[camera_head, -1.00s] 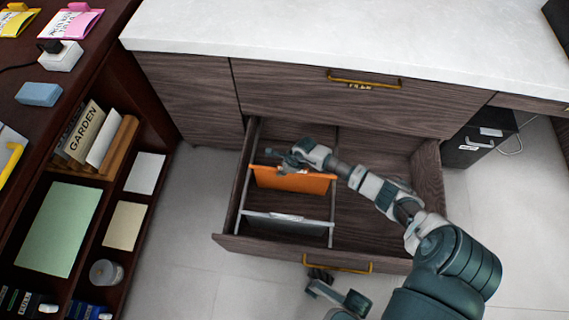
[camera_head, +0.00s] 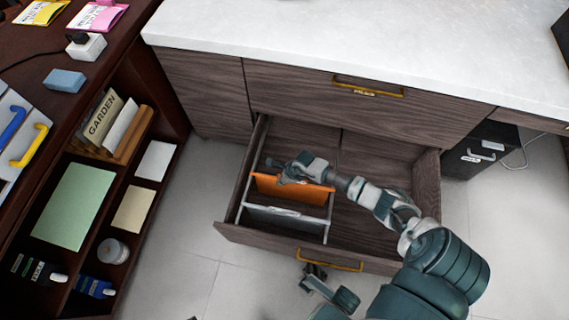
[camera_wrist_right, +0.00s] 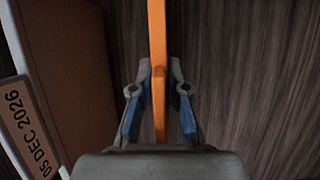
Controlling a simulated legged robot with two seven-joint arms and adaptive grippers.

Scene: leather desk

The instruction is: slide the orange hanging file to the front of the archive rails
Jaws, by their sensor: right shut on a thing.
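The orange hanging file (camera_head: 292,188) hangs across the rails in the open drawer, behind a grey file (camera_head: 288,217) that is nearer the drawer front. A gap separates the two. My right gripper (camera_head: 279,171) is at the top edge of the orange file, toward its left. In the wrist view, my right gripper (camera_wrist_right: 160,92) has a finger on each side of the orange file (camera_wrist_right: 156,35) and is shut on its edge. My left gripper (camera_head: 313,270) appears small and dark in front of the drawer, and its jaws are unclear.
The drawer front has a brass handle (camera_head: 330,265). The drawer's right half is bare. A dark shelf unit (camera_head: 178,105) stands at left. A white countertop (camera_head: 370,38) lies above the drawers. A label (camera_wrist_right: 27,127) reading "05 DEC 2026" shows in the wrist view.

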